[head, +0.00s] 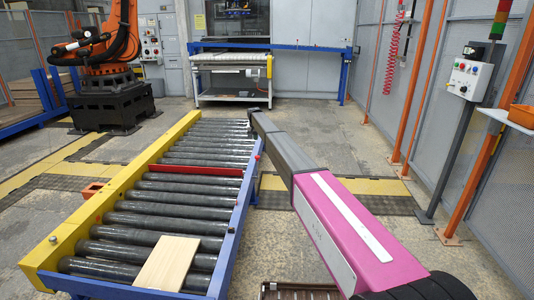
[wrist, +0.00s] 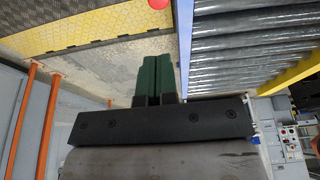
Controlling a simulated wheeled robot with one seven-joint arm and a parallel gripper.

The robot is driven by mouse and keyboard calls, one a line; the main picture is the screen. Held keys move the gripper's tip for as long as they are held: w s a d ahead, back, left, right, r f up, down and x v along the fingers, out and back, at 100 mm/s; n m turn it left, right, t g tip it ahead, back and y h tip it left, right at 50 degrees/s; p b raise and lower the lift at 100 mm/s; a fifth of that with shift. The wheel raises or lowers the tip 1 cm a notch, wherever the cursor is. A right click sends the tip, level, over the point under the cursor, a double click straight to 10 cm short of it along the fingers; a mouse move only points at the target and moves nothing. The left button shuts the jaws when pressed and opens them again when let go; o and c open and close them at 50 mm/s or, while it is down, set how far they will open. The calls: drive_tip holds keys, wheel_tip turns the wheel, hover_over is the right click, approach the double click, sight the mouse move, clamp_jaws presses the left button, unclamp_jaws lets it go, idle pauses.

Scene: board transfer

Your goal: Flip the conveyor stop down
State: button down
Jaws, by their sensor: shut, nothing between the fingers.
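The conveyor stop is a red bar (head: 196,170) lying across the rollers about halfway along the conveyor. A red lever part (head: 258,149) shows at the blue side rail, close to my arm. In the wrist view a red round knob (wrist: 158,3) is cut off by the top edge, beyond my fingertips. My gripper (wrist: 157,54) has its two dark green fingers together with nothing between them. It is beside the conveyor's blue rail and apart from the knob. In the head view the gripper itself cannot be made out beyond my arm.
The roller conveyor has a yellow rail (head: 110,190) on the left and a blue rail (head: 236,230) on the right. A wooden board (head: 168,262) lies on its near rollers. An orange robot (head: 100,50) stands behind left. A control post (head: 468,80) stands right.

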drive_tip(key=shift+w+d, duration=0.1)
drive_tip(key=shift+w, duration=0.1)
approach(257, 158)
drive_tip(key=w+f, duration=0.2)
drive_tip(key=f, duration=0.1)
drive_tip(key=w+f, duration=0.1)
drive_tip(key=f, duration=0.1)
drive_tip(key=shift+w, duration=0.35)
drive_tip(key=shift+d+f, duration=0.1)
drive_tip(key=shift+f, duration=0.55)
wheel_tip(257, 158, down, 5)
drive_tip(key=shift+f, duration=0.1)
